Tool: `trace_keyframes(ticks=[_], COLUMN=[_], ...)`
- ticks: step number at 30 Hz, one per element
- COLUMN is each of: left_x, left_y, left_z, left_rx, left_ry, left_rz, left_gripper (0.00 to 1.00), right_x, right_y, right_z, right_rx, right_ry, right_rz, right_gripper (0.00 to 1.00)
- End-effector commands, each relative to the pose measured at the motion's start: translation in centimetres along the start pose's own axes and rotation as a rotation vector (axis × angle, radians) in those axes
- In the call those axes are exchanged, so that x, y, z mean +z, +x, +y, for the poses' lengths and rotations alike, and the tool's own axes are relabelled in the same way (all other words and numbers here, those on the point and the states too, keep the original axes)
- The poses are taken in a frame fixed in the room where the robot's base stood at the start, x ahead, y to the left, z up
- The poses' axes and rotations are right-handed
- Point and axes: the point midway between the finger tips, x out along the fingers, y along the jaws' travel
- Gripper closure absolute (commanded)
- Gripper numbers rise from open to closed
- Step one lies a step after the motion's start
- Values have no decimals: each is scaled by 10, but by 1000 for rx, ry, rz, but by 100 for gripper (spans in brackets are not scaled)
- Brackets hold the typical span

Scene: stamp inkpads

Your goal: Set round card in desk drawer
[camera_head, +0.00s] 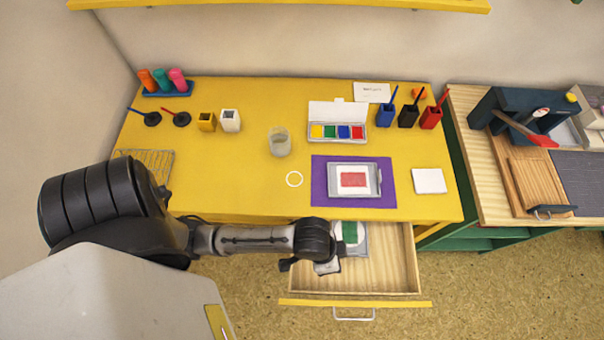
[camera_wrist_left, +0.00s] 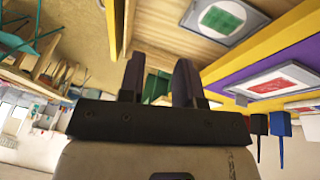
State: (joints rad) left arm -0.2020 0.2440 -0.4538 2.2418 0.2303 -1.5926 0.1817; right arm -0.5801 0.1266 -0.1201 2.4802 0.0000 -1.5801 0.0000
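My left gripper (camera_head: 287,265) is over the drawer's left side. In the left wrist view its fingers (camera_wrist_left: 159,65) are apart with nothing between them. My right gripper is out of view.
A purple mat (camera_head: 318,195) bears a tray with a red square (camera_head: 354,180). A glass (camera_head: 279,142), a paint box (camera_head: 337,132) and several pen holders stand behind. A white square (camera_head: 429,181) lies right.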

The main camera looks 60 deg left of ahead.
Motion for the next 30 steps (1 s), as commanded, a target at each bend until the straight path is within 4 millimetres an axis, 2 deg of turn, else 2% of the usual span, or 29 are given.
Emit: trace_keyframes(ticks=[1, 6, 12, 17, 30], left_x=[17, 60, 94, 101, 101], left_y=[-9, -36, -56, -62, -62], left_z=[-7, -39, -60, -65, -65], left_rx=[-23, -138, -230, -254, -253], left_ry=[-40, -123, -166, -173, -173], left_rz=[9, 14, -6, -12, -12], left_gripper=[69, 69, 69, 69, 69], right_x=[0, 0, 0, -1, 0], right_y=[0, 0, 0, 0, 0], right_z=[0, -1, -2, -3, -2], right_rx=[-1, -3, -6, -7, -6], right_ry=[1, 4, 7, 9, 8], right_rz=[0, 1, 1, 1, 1], right_gripper=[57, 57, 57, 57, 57])
